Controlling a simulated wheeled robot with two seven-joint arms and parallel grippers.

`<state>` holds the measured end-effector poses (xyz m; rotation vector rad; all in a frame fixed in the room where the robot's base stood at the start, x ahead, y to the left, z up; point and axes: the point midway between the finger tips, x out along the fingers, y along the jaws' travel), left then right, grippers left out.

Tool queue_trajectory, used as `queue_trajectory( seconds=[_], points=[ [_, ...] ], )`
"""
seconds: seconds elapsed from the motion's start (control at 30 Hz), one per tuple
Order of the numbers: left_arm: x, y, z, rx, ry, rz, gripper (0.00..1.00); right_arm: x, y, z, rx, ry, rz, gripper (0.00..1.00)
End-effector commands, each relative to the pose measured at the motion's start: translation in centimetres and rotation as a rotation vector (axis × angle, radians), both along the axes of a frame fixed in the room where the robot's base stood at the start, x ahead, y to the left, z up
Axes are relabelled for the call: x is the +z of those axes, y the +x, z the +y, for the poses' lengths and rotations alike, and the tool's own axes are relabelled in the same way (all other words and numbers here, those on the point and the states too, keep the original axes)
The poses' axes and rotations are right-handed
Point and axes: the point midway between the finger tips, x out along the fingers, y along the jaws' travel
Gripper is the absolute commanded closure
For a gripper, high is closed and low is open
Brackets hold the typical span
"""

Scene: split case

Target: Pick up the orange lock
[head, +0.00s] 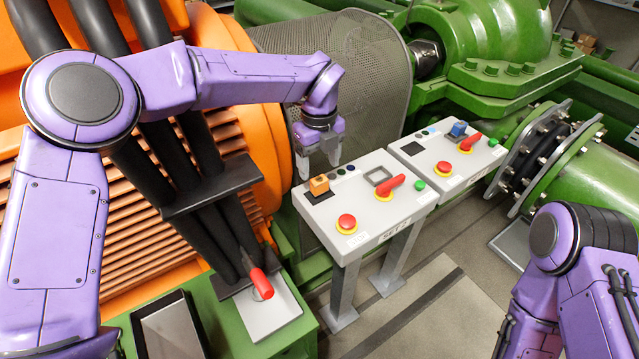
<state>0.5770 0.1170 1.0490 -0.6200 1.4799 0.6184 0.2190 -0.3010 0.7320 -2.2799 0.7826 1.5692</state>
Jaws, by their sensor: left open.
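The orange lock (319,185) is a small orange block on a black square at the left end of the nearer grey control panel (385,222). My left gripper (319,173) points down just above and behind the lock, with its fingers apart. One finger is left of the lock and the other is to its upper right. I cannot tell whether either finger touches it. My right arm shows at the lower right, but its gripper is not visible.
The nearer panel carries a red button (346,222) and a red switch handle (391,186). A second panel (470,172) with a blue lock (458,130) stands behind it to the right. Orange machinery is at left, green pipes at right. Floor is clear at lower middle.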

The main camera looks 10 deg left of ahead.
Motion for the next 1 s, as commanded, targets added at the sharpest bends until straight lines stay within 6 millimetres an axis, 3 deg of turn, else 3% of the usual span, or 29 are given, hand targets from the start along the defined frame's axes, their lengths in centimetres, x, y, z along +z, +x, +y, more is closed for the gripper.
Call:
queue_trajectory(
  seconds=[0.17,0.3,0.53,0.57,0.73,1.0],
  points=[
    [-2.5,-0.6,0.1,-0.004,0.002,0.006,0.28,2.4,0.0,0.0,0.000,0.000,0.000,0.57],
    [-4.8,-0.5,0.1,-0.003,0.001,0.004,0.28,2.8,0.0,0.0,0.000,0.000,0.000,0.57],
    [-5.3,-0.5,0.0,-0.003,0.001,0.001,0.28,2.6,0.0,0.0,0.000,0.000,0.000,0.57],
    [-5.3,-0.5,0.0,-0.003,0.000,0.001,0.31,2.6,0.0,0.0,0.000,0.000,0.000,0.57],
    [-5.3,-0.5,0.0,-0.003,0.000,0.001,0.86,2.6,0.0,0.0,0.000,0.000,0.000,0.57],
    [-5.2,-0.4,0.0,-0.003,0.000,0.000,0.87,2.6,0.0,0.0,0.000,0.000,0.000,0.57]
  ],
)
